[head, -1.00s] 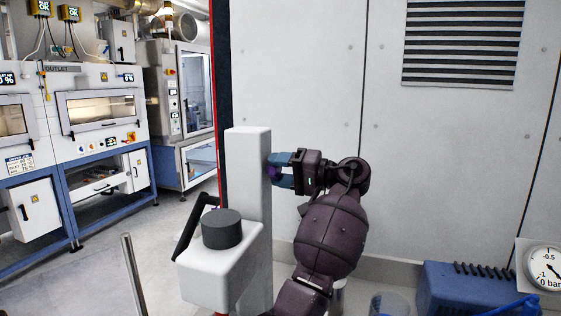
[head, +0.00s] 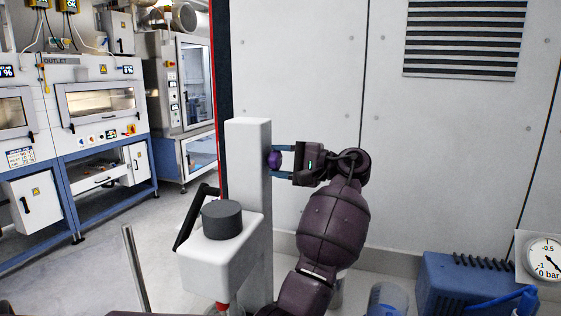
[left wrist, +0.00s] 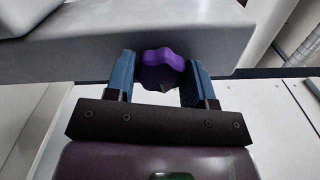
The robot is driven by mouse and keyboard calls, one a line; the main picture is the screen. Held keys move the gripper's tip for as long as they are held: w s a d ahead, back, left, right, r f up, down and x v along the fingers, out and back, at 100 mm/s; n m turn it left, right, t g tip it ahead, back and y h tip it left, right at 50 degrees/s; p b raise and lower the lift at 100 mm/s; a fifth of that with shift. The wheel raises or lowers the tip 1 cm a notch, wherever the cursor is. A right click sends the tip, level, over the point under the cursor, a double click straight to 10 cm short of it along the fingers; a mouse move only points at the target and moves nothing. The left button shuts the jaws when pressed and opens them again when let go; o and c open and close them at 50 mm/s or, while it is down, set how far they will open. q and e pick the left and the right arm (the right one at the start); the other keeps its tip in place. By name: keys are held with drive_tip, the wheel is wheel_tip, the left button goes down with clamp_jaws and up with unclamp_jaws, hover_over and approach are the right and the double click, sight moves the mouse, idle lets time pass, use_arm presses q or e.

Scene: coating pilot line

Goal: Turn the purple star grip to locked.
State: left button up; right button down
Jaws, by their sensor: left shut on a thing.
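The purple star grip (head: 275,160) sits on the right side of a light grey upright post (head: 249,190). My left gripper (head: 281,160) reaches it from the right, with one blue finger above and one below the grip in the head view. In the left wrist view the star grip (left wrist: 162,70) is between the two blue fingers of my left gripper (left wrist: 161,75), close against the post's face. The gripper is shut on the star grip. No marking for locked can be made out. My right gripper is not in view.
A white box with a dark round cap (head: 222,221) and a black handle (head: 193,218) juts out before the post. A metal rod (head: 135,268) stands at its left. A blue unit (head: 465,285) and a gauge (head: 546,262) are at lower right. A pale wall is behind my arm.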

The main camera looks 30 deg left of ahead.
use_arm(q)
drive_tip(key=m, duration=0.5)
drive_tip(key=o, duration=1.1)
drive_tip(key=shift+v, duration=3.05)
drive_tip(key=shift+c, duration=0.5)
drive_tip(key=shift+s, duration=0.15)
